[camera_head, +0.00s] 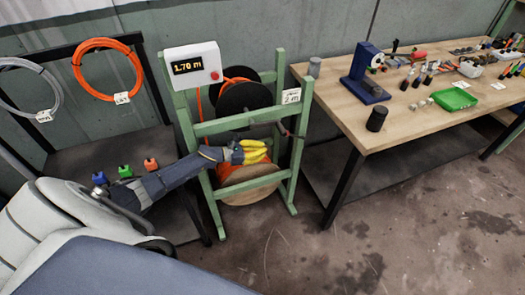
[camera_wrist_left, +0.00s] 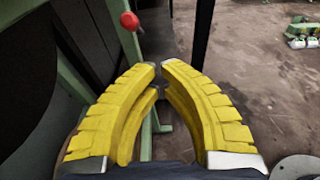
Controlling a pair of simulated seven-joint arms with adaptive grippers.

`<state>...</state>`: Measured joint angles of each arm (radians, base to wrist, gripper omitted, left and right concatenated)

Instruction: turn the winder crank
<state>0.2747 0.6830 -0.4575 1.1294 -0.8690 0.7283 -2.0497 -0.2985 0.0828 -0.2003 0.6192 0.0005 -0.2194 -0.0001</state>
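The winder is a green frame (camera_head: 186,125) with dark reels (camera_head: 242,97) and orange cable, and its display box (camera_head: 193,66) reads 1.70 m. My left gripper (camera_head: 268,152), with yellow fingers, is at the front of the frame, before the lower orange coil (camera_head: 240,172). In the left wrist view its fingertips (camera_wrist_left: 159,66) nearly meet, with a thin gap and nothing visibly held. A red knob on a grey stem (camera_wrist_left: 129,21), perhaps the crank handle, is beyond the tips and to the left, apart from them. My right gripper is out of view.
A wooden workbench (camera_head: 345,100) with a blue tool, a black cylinder (camera_head: 377,118) and a green tray (camera_head: 454,99) stands right of the winder. Cable coils (camera_head: 105,68) hang at left above a dark shelf with small coloured blocks. The floor in front is clear.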

